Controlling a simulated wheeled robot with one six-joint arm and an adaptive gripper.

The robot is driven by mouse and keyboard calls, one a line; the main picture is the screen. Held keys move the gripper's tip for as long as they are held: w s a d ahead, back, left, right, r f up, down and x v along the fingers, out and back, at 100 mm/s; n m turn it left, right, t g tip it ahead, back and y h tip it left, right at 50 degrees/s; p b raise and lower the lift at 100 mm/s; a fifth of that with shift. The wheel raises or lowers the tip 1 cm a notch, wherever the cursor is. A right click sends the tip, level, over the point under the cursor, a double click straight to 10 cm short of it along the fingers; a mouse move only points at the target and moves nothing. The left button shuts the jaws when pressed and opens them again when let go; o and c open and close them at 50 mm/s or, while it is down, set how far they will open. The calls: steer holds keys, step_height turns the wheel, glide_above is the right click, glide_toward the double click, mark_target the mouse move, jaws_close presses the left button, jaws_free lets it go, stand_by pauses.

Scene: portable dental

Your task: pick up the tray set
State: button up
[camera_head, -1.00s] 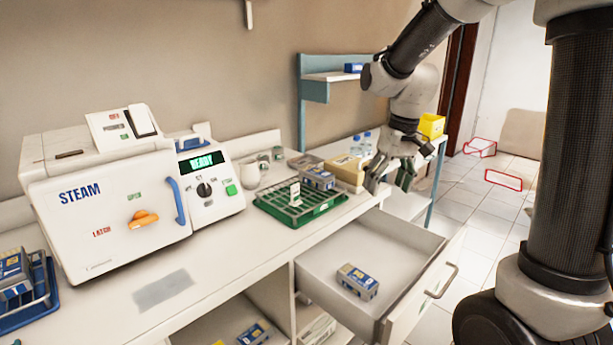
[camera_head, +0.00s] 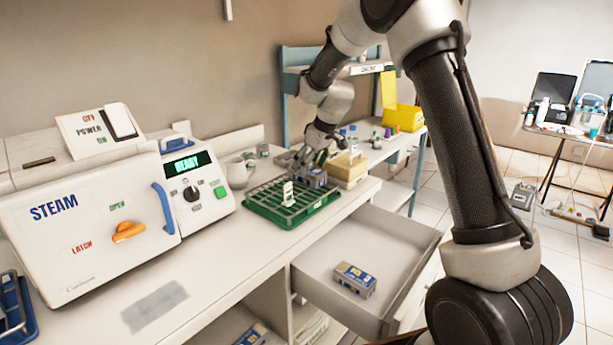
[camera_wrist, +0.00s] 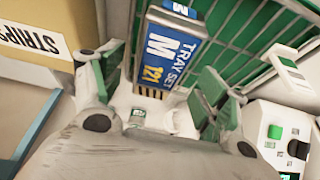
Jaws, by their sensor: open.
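A blue-and-grey tray set box labelled "TRAY SET M 21" (camera_wrist: 170,50) lies between the fingers of my gripper (camera_wrist: 158,78) in the wrist view. The fingers have green pads and stand open, one on each side of the box; whether they touch it is unclear. In the head view, my gripper (camera_head: 310,158) is low at the box (camera_head: 313,178) on the counter, behind the green drying rack (camera_head: 272,213), and partly covers it. Another tray set (camera_head: 355,279) lies in the open drawer.
A tan strips box (camera_wrist: 38,32) stands close beside my left finger in the wrist view. The steam sterilizer (camera_head: 95,220) fills the counter's left. The open drawer (camera_head: 403,238) juts out below. A yellow container (camera_head: 405,118) stands on the far side table.

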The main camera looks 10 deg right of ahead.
steer(key=x, duration=0.3)
steer(key=shift+f, duration=0.1)
steer(key=c, duration=1.3)
